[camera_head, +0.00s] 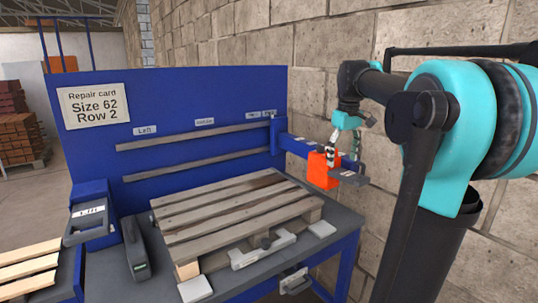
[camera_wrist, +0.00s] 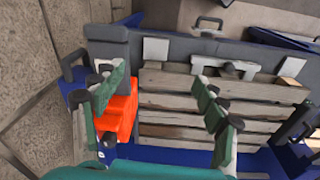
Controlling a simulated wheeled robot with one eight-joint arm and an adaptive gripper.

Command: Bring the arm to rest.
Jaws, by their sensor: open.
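My arm reaches in from the right of the head view, bent above the right end of the blue workbench. My gripper (camera_head: 344,149) hangs beside the stone wall, near an orange-red box (camera_head: 317,172) mounted at the bench's right side. In the wrist view its two green-and-grey fingers (camera_wrist: 160,92) stand wide apart with nothing between them. The orange-red box (camera_wrist: 125,112) shows by the left finger there, and a wooden pallet (camera_wrist: 172,98) lies beyond. I cannot tell from these views whether a finger touches the box.
The pallet (camera_head: 240,211) lies on the grey bench top (camera_head: 120,285), with a light grey handled bar (camera_head: 262,249) at its front edge. A blue back panel (camera_head: 190,95) carries a repair card reading "Size 62 Row 2" (camera_head: 93,106). The stone wall (camera_head: 420,35) stands close behind my arm.

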